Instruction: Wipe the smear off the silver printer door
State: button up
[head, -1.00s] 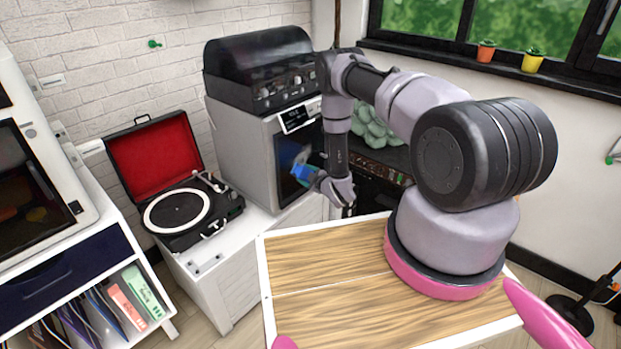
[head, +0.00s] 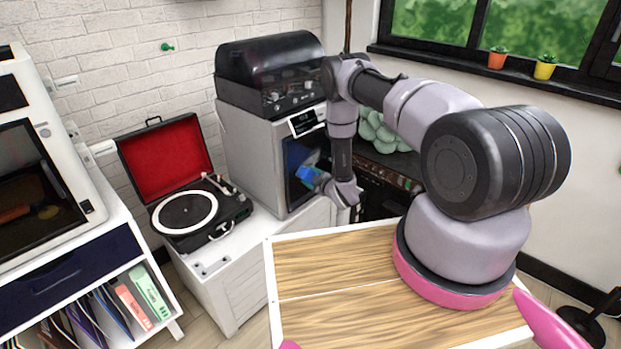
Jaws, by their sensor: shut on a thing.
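The silver printer (head: 247,150) stands on the white cabinet against the brick wall. Its dark door (head: 292,155) is on the front face, below a small lit display. My gripper (head: 318,182) is in front of the door and is shut on a blue cloth or sponge (head: 307,174). The blue thing is at the door's lower right part in the picture. I cannot tell whether it touches the door. A pale patch shows just above it, but I cannot tell whether this is the smear or a reflection. My gripper and wrist hide part of the door's right side.
A dark-lidded machine (head: 270,72) sits on top of the printer. An open red-lined record player (head: 185,205) stands left of it on the white cabinet (head: 228,290). A white printer-like machine (head: 75,150) is at far left. Wooden boards (head: 330,265) lie in front.

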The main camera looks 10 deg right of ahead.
jog(key=shift+w+a, duration=0.5)
jog(key=shift+w, duration=0.15)
